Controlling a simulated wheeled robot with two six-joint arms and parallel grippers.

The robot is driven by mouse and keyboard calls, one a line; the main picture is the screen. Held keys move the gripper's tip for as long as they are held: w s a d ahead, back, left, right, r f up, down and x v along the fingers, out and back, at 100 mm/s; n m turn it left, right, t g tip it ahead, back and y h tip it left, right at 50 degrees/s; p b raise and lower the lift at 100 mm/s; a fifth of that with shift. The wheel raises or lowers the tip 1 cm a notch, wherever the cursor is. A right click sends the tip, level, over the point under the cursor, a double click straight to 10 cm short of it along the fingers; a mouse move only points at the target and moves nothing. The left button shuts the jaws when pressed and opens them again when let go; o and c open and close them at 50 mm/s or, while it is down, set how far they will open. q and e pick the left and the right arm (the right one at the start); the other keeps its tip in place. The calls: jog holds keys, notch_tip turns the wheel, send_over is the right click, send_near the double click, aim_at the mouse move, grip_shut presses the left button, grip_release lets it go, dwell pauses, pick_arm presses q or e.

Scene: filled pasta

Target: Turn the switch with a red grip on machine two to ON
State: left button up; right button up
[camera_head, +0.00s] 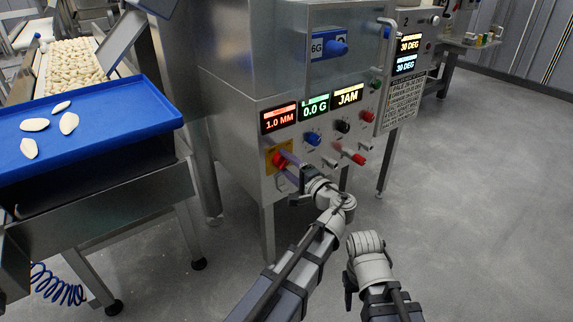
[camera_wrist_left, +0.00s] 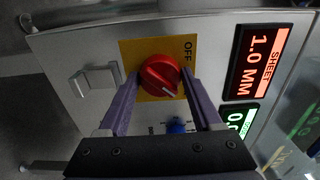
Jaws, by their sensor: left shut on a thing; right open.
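The red switch grip (camera_head: 279,159) sits on a yellow plate (camera_head: 270,169) at the lower left of the steel machine's front panel. In the left wrist view the red grip (camera_wrist_left: 160,76) is between the two purple fingers of my left gripper (camera_wrist_left: 161,84). The left gripper (camera_head: 287,159) is shut on it. A white mark on the grip points to lower right there, and the word OFF on the plate (camera_wrist_left: 186,48) is to its upper right. Any ON label is hidden. My right gripper (camera_head: 349,289) is low at centre right, away from the panel; its fingers are not clear.
Displays (camera_head: 315,107) read 1.0 MM, 0.0 G and JAM. A blue tray (camera_head: 95,128) with pasta pieces is at left. The floor at right is clear.

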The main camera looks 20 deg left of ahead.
dwell(0.5)
pick_arm(q)
jog(key=o, duration=1.3)
jog(key=shift+o, duration=0.2)
pick_arm(e)
jog(key=shift+d, duration=0.1)
